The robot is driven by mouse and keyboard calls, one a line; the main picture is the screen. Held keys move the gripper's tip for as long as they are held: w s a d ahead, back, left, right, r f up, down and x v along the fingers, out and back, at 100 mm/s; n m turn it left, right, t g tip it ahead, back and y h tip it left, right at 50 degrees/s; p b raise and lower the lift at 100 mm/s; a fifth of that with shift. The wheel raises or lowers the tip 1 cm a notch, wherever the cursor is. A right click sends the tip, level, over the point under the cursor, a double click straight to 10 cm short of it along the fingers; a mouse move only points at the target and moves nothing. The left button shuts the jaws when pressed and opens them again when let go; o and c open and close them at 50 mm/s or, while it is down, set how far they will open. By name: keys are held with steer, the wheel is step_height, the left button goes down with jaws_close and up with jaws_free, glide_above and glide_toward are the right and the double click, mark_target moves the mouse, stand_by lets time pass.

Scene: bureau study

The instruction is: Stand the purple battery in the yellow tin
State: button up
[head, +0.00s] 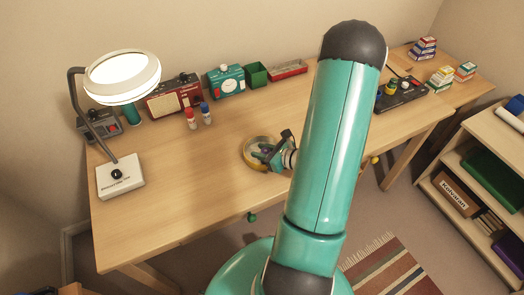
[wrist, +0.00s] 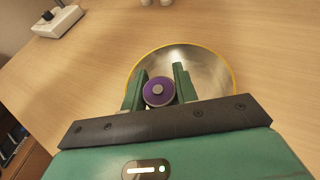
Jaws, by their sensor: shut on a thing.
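The purple battery (wrist: 158,92) shows end-on in the wrist view, with a purple rim and a pale metal tip facing the camera. My gripper (wrist: 158,90) is shut on it, one green finger on each side. The yellow tin (wrist: 233,72) is a round, shallow, open tin with a yellow rim and a shiny inside, and it lies beneath the battery in this view. In the head view the tin (head: 247,160) sits on the desk, with my gripper (head: 267,152) over its right part. I cannot tell whether the battery touches the tin's floor.
A magnifier lamp (head: 120,180) stands at the desk's left. Boxed instruments (head: 174,98), a green bin (head: 256,74) and a red tray (head: 288,69) line the wall. Desk around the tin is clear.

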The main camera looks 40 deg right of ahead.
steer(key=shift+f, duration=0.15)
steer(key=o, duration=1)
steer(key=shift+o, duration=0.2)
steer(key=shift+r, duration=0.2)
steer(key=v, duration=1.2)
steer(key=shift+s, duration=0.1)
steer(key=w+a+r+n+g+y, duration=0.35)
steer(key=a+r+n, duration=0.25)
steer(key=a+n, duration=0.25)
steer(key=w+a+r+n+g+y, duration=0.2)
steer(key=a+r+n+g, duration=0.35)
steer(key=a+n, duration=0.35)
steer(key=s+a+r+n+t+h, duration=0.1)
steer(key=s+a+r+n+h, duration=0.3)
steer(key=a+r+n+h, duration=0.4)
step_height(320, 180, up, 6)
steer(key=a+n, duration=0.2)
steer(key=n, duration=0.6)
steer(key=shift+s+a+r+t, duration=0.2)
steer(key=shift+s+a+t, duration=0.05)
steer(key=shift+a+t, duration=0.05)
